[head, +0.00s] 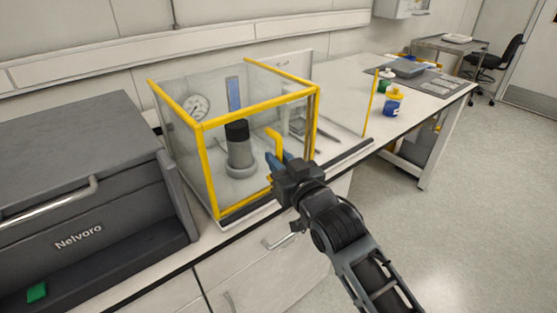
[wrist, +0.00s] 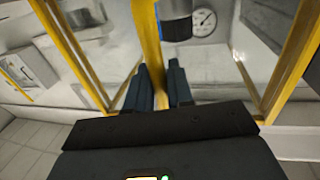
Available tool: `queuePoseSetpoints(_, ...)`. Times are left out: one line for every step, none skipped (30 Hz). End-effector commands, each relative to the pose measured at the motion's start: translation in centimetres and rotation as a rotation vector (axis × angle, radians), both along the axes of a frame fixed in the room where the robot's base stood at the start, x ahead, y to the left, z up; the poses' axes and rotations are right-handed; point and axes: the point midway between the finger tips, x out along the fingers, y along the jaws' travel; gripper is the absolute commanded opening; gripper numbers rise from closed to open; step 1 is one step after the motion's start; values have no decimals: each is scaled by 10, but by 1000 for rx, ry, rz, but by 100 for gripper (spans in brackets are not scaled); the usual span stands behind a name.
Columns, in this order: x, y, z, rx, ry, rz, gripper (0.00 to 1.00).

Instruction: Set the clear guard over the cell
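The clear guard (head: 205,165), a see-through box with yellow edges, stands on the bench around the cell (head: 238,150), an upright cylinder with a dark top and a pale flared base. A yellow handle (head: 273,136) is on its front. My gripper (head: 275,165) is at this handle, in front of the guard. In the wrist view my gripper's fingers (wrist: 160,85) lie on both sides of the yellow handle (wrist: 148,40) and appear closed on it. The cell's dark part (wrist: 177,28) shows behind. The fingers partly hide the handle.
A dark strip (head: 345,152) runs along the bench front, with a thin yellow post (head: 372,103) near its right end. A gauge (head: 196,107) is at the guard's back left. A grey Nelvoro unit (head: 80,190) stands left. A yellow-capped bottle (head: 393,102) stands right.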

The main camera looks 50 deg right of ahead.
Motion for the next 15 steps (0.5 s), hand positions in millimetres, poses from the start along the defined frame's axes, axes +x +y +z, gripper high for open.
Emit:
queuePoseSetpoints(3,7,0,4,-2,15,24)
queuePoseSetpoints(3,7,0,4,-2,15,27)
queuePoseSetpoints(3,7,0,4,-2,14,31)
queuePoseSetpoints(3,7,0,4,-2,14,34)
queuePoseSetpoints(3,7,0,4,-2,14,37)
queuePoseSetpoints(2,6,0,4,-2,13,37)
queuePoseSetpoints(2,6,0,4,-2,12,37)
queuePoseSetpoints(2,6,0,4,-2,12,37)
queuePoseSetpoints(2,5,0,4,-2,11,37)
queuePoseSetpoints(2,5,0,4,-2,11,37)
queuePoseSetpoints(2,5,0,4,-2,10,37)
queuePoseSetpoints(2,5,0,3,-1,10,37)
queuePoseSetpoints(2,5,0,3,-1,10,37)
queuePoseSetpoints(2,4,0,3,-1,9,37)
queuePoseSetpoints(2,4,0,3,-1,9,37)
